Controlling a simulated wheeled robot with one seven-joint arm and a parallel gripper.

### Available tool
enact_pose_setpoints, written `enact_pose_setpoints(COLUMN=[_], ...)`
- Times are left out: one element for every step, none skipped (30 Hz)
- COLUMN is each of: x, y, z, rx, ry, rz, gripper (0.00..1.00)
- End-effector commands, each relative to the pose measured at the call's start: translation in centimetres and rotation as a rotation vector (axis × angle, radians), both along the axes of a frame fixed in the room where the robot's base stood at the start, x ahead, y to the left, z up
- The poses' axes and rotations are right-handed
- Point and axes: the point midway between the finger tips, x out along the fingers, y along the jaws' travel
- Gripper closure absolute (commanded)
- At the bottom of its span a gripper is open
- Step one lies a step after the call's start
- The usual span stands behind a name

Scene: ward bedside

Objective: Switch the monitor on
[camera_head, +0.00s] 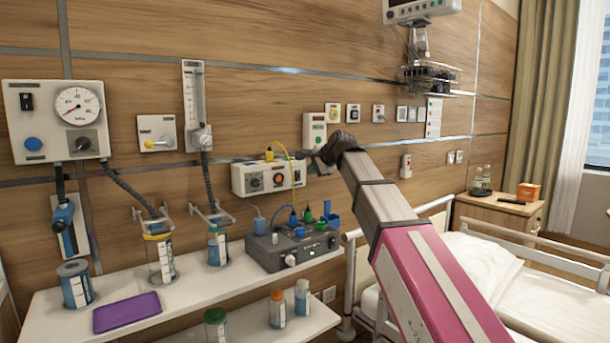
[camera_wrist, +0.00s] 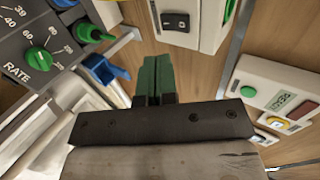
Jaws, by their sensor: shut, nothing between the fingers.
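A white monitor (camera_head: 420,10) hangs on a wall arm at the top right of the head view, its upper part cut off by the picture edge. My gripper (camera_head: 322,162) is by the wall, well below and left of that monitor, with its fingertips mostly hidden behind the wrist. In the wrist view my gripper (camera_wrist: 155,78) has its green fingers together and empty. A black rocker switch (camera_wrist: 176,22) is on a white box ahead of the fingertips and slightly right, apart from them. I cannot tell whether this switch belongs to the monitor.
A white wall box (camera_head: 268,178) with knobs is left of my gripper. A grey device (camera_head: 290,248) with bottles stands on the shelf below; its RATE knob (camera_wrist: 38,61) shows up close. A small display unit (camera_head: 314,130) is just above my gripper. A bed rail (camera_head: 350,270) stands right.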

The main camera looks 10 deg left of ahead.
Motion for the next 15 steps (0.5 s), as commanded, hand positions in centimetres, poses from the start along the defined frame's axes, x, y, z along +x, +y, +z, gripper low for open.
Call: enact_pose_setpoints(x=[-0.8, -1.1, -1.5, -1.8, -2.0, -2.4, -2.6, -2.8, -3.0, -3.1, -3.2, -3.3, -3.4, -3.5, -3.5], y=[-0.8, -1.2, -1.7, -2.0, -2.3, -2.6, -2.9, -3.1, -3.4, -3.5, -3.7, -3.8, -3.9, -4.0, -4.1], z=[0.6, 1.0, 1.4, 1.7, 2.0, 2.3, 2.6, 2.8, 3.1, 3.2, 3.3, 3.5, 3.6, 3.6, 3.7], rx=[0.000, 0.000, 0.001, 0.002, 0.001, 0.000, 0.001, 0.001, 0.001, 0.000, 0.001, 0.000, 0.000, 0.000, 0.000], ry=[-0.001, -0.001, -0.002, -0.001, 0.000, 0.000, -0.001, -0.001, -0.001, 0.000, 0.001, 0.001, 0.002, 0.002, 0.002], rz=[-0.001, -0.001, -0.001, -0.001, -0.001, 0.000, 0.000, 0.000, 0.000, 0.000, -0.001, -0.001, 0.000, 0.000, 0.000], gripper=[1.00, 1.00, 1.00, 1.00, 1.00, 1.00, 1.00, 1.00, 1.00, 1.00, 1.00, 1.00, 1.00, 1.00, 1.00])
